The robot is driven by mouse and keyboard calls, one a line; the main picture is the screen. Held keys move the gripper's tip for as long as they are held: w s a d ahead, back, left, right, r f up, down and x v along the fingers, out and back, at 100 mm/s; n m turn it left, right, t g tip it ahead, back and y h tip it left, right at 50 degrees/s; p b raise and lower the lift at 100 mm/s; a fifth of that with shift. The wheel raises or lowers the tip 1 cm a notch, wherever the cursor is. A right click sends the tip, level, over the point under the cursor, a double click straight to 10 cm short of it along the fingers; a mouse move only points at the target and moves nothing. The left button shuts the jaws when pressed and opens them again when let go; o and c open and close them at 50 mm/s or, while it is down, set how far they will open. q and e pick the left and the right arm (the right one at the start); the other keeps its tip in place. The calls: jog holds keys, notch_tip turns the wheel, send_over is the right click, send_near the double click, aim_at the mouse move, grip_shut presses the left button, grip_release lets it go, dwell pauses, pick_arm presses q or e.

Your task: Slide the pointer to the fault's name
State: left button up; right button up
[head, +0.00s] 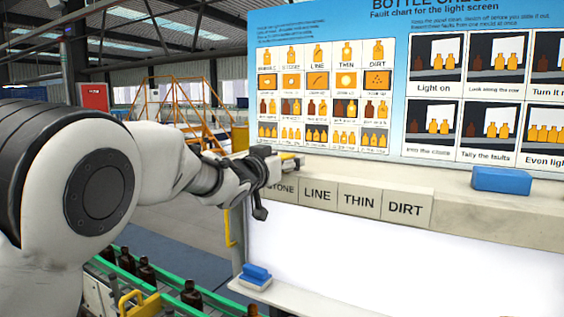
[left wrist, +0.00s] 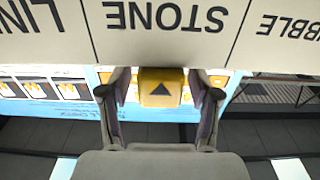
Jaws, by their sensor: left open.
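The pointer (left wrist: 160,88) is a yellow block with a black triangle, beside the STONE label (left wrist: 165,17) in the left wrist view. My left gripper (head: 272,172) is open, with one finger on each side of the pointer and small gaps visible. In the head view the gripper is at the left end of the ledge and largely hides the pointer. The label strip there reads STONE partly covered, then LINE (head: 317,194), THIN (head: 359,201) and DIRT (head: 405,209). In the left wrist view the labels appear upside down, with part of BUBBLE (left wrist: 290,25) at the right. My right gripper is out of view.
A fault chart board (head: 395,60) stands behind the ledge (head: 450,188). A blue block (head: 502,180) sits on the ledge at the right. The white light screen (head: 400,262) is below the labels. Brown bottles (head: 191,293) stand on a green-railed conveyor at lower left.

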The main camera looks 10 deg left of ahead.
pick_arm(q)
jog(key=shift+s+a, duration=0.2)
jog(key=shift+s, duration=0.15)
jog(key=v, duration=1.1)
jog(key=shift+d, duration=0.2)
jog(key=s+a+f+n+g+y+b, duration=0.2)
jog(key=a+f+g, duration=0.1)
jog(key=f, duration=1.8)
jog(key=s+a+f+n+g+y+b, duration=0.1)
jog(key=s+a+f+g+y+b, duration=0.2)
jog(key=f, duration=1.8)
jog(key=s+a+f+n+g+b, duration=0.1)
jog(key=s+f+g+b, duration=0.15)
jog(key=s+f, duration=0.8)
jog(key=s+a+f+g+b, duration=0.1)
jog(key=s+f+g, duration=0.45)
jog(key=f, duration=0.75)
jog(key=s+f+g, duration=0.1)
jog(key=s+f, duration=0.1)
jog(key=s, duration=0.4)
jog(key=s+a+f+g, duration=0.1)
jog(key=s+f, duration=0.2)
jog(key=s, duration=0.3)
jog(key=s+a+f+g+y+b, duration=0.1)
jog(key=s+f, duration=0.2)
jog(key=s, duration=0.4)
